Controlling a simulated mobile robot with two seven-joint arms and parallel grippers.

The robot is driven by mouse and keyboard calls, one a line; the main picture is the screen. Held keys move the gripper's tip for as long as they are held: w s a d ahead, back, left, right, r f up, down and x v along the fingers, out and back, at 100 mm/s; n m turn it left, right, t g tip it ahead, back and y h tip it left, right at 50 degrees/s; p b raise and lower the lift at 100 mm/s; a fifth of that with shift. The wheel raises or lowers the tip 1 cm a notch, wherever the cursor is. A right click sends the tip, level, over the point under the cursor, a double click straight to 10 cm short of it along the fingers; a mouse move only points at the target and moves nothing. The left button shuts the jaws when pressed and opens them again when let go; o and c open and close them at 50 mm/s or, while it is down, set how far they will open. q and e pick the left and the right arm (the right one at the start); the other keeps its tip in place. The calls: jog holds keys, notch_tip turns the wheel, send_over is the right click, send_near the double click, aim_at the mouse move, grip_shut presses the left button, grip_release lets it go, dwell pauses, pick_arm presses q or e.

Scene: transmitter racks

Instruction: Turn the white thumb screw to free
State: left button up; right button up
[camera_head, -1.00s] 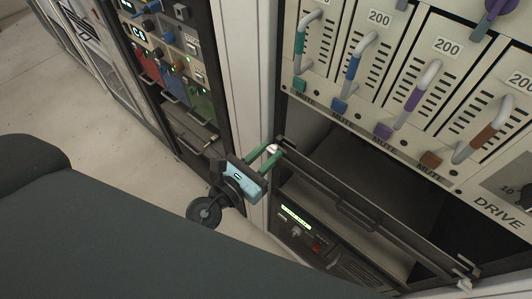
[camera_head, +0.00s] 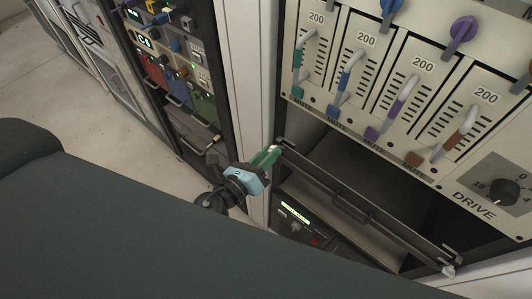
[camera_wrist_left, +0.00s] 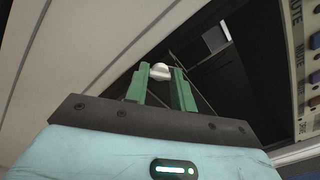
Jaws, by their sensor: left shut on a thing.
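The white thumb screw (camera_wrist_left: 161,72) shows in the left wrist view between the green fingertips of my left gripper (camera_wrist_left: 162,86). In the head view my left gripper (camera_head: 268,156) is at the left end of the dark drawer front (camera_head: 345,205), by the rack post, with its fingers closed on the screw. The fingers mostly hide the screw there. Another white thumb screw (camera_head: 449,270) sits at the right end of the same drawer front. My right gripper is in neither view.
Above the drawer is a panel of modules with coloured handles (camera_head: 405,105) and a drive knob (camera_head: 503,192). Below it is a dark unit with a lit display (camera_head: 295,213). Another rack (camera_head: 180,90) stands left. Open floor (camera_head: 75,120) lies further left.

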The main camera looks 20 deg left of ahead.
pick_arm(q)
jog(key=n+p, duration=0.2)
jog(key=n, duration=0.8)
jog(key=shift+r+p, duration=0.1)
jog(key=shift+p, duration=0.2)
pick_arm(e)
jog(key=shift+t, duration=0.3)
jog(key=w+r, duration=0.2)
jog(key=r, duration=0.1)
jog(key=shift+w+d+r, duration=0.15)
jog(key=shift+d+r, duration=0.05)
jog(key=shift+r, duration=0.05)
pick_arm(q)
jog(key=shift+n, duration=0.4)
jog(key=o, duration=1)
jog(key=shift+s, duration=0.1)
